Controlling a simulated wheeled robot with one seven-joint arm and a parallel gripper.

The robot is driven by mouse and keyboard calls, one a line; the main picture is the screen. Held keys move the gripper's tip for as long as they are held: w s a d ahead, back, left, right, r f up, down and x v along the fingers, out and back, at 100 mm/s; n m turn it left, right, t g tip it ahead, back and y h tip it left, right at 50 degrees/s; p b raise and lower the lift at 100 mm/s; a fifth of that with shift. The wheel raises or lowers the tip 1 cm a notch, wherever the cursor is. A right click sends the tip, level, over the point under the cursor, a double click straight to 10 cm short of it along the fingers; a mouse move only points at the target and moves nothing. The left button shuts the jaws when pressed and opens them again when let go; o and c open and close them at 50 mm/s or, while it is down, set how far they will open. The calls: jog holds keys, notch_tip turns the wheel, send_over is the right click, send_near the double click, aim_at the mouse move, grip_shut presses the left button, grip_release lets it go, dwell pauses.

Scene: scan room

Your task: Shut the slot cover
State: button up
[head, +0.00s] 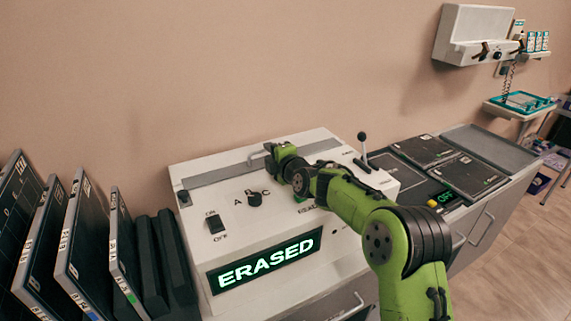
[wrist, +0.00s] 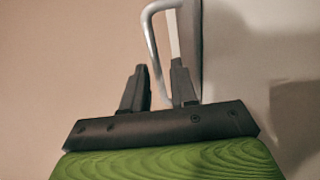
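The white machine (head: 190,250) has a long grey strip (head: 222,173) along its top back, which looks like the slot cover. A thin metal handle (head: 254,157) stands at the strip, beside my gripper (head: 268,154). In the wrist view, the bent handle (wrist: 152,42) reaches down between the two dark fingers of my gripper (wrist: 159,88). The fingers are apart, with a gap around the handle. A grey panel edge (wrist: 190,45) rises behind the right finger. My arm hides the right part of the strip. How far the cover is open I cannot tell.
Dark cassettes (head: 83,250) stand at the left. Flat dark plates (head: 468,175) lie on the right counter. The wall is close behind.

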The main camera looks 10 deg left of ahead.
jog(key=v, duration=1.3)
jog(key=shift+s+d+r, duration=0.1)
jog(key=shift+s+d, duration=0.1)
jog(key=s+d+m+h, duration=0.1)
jog(key=s, duration=0.1)
jog(key=s+d+m+g+h, duration=0.1)
jog(key=s+d+m, duration=0.1)
jog(key=s+d+r+m+h, duration=0.1)
jog(key=s+d, duration=0.1)
jog(key=shift+s+d+r+m+g, duration=0.1)
jog(key=shift+s+d+m+g, duration=0.1)
jog(key=shift+s+m+g, duration=0.15)
jog(key=s+d+f+m+g+h, duration=0.2)
jog(key=s+d+m, duration=0.45)
jog(key=s, duration=0.35)
jog(key=s+d+f+m+g+h, duration=0.1)
jog(key=s+d+m+g+h, duration=0.1)
jog(key=s+d+m, duration=0.45)
jog(key=s+d+f+m+g+h, duration=0.1)
jog(key=s+d+f+m+h, duration=0.2)
jog(key=s+m, duration=0.7)
notch_tip(320, 180, up, 15)
jog(key=s+d+n+p, duration=0.1)
jog(key=n+p, duration=0.1)
jog(key=p, duration=1.1)
jog(key=shift+s, duration=0.3)
jog(key=shift+d+f+n, duration=0.1)
jog(key=shift+d+n, duration=0.05)
jog(key=shift+n, duration=0.1)
